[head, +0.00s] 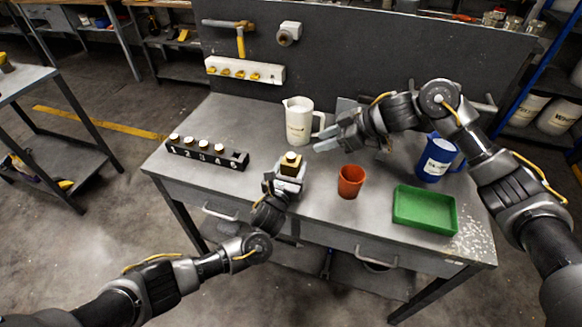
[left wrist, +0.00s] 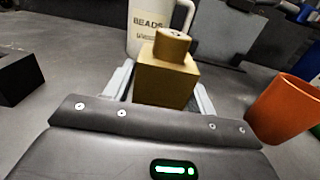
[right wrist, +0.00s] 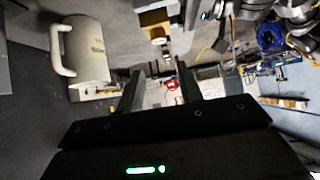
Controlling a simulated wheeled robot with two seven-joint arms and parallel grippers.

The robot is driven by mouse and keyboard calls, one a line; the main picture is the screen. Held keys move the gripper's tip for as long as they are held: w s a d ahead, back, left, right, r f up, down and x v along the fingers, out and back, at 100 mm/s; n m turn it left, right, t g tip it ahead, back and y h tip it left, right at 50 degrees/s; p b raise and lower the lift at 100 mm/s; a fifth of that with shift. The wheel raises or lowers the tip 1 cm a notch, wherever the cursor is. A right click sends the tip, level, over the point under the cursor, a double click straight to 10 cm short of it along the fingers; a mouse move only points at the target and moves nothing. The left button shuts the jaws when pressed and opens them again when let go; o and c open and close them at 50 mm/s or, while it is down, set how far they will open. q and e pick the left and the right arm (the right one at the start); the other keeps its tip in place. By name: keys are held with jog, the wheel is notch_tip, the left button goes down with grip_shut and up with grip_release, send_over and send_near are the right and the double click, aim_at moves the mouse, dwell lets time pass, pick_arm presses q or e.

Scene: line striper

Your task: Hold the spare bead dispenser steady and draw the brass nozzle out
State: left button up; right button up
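The spare bead dispenser, a gold-brown block (head: 290,170), is near the middle of the bench; it also shows in the left wrist view (left wrist: 165,82). The short round brass nozzle (left wrist: 172,45) sits upright in its top, with a pale upper face (head: 291,155). My left gripper (head: 284,184) has a finger on each side of the block, seemingly touching; the fingers also show in the left wrist view (left wrist: 160,95). My right gripper (head: 328,143) is open and empty, above and to the right of the nozzle; its parted fingers show in the right wrist view (right wrist: 158,88).
A white beads pitcher (head: 298,121) stands behind the block. A black numbered rack (head: 205,155) with several pale-topped pieces is at left. An orange-red cup (head: 351,182), green tray (head: 424,209) and blue mug (head: 436,160) are at right. A dark panel (head: 345,70) closes the back.

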pick_arm(q)
jog(key=c, duration=1)
jog(key=shift+c, duration=0.4)
pick_arm(e)
jog(key=shift+o, duration=1.4)
jog(key=shift+w+a+r+n, duration=0.15)
jog(key=shift+w+a+r, duration=0.1)
jog(key=shift+r, duration=0.3)
jog(key=shift+w+a+r+n, duration=0.1)
jog(key=shift+a+r+n, duration=0.1)
jog(key=shift+r, duration=0.3)
jog(key=shift+s+a+f+g+h, duration=0.1)
jog(key=shift+a+f+g+h, duration=0.1)
jog(key=shift+f+h, duration=0.4)
jog(key=shift+a+f+g+h, duration=0.1)
jog(key=shift+f+g+h, duration=0.1)
jog(key=shift+f+h, duration=0.4)
